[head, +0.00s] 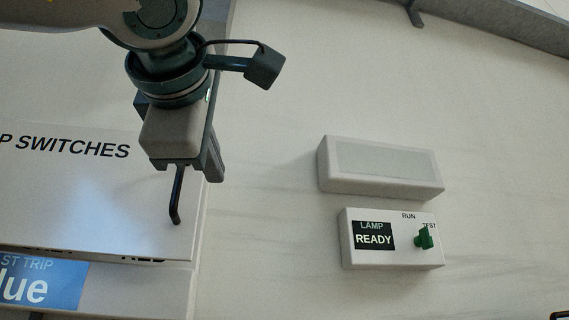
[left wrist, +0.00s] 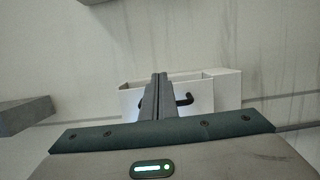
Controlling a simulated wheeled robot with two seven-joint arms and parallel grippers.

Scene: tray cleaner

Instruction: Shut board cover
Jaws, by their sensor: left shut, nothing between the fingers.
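The white board cover (head: 90,200), lettered "P SWITCHES" where it shows, is at the left of the head view. A black bent handle (head: 177,200) shows near its right edge. My left gripper (head: 215,172) is over the cover's right edge, close to the handle, shut and empty. In the left wrist view my shut fingers (left wrist: 158,82) point at a white box-like body (left wrist: 222,88), with the black handle (left wrist: 185,100) just right of them. I cannot tell contact with the handle or how far open the cover is. My right gripper is not in view.
A blue label (head: 45,285) reading "ST TRIP" and "lue" shows below the cover. A white lamp box (head: 390,256) reading "LAMP READY" has a green knob (head: 424,238) by "RUN" and "TEST". A pale box (head: 380,168) sits above it. The surface between is clear.

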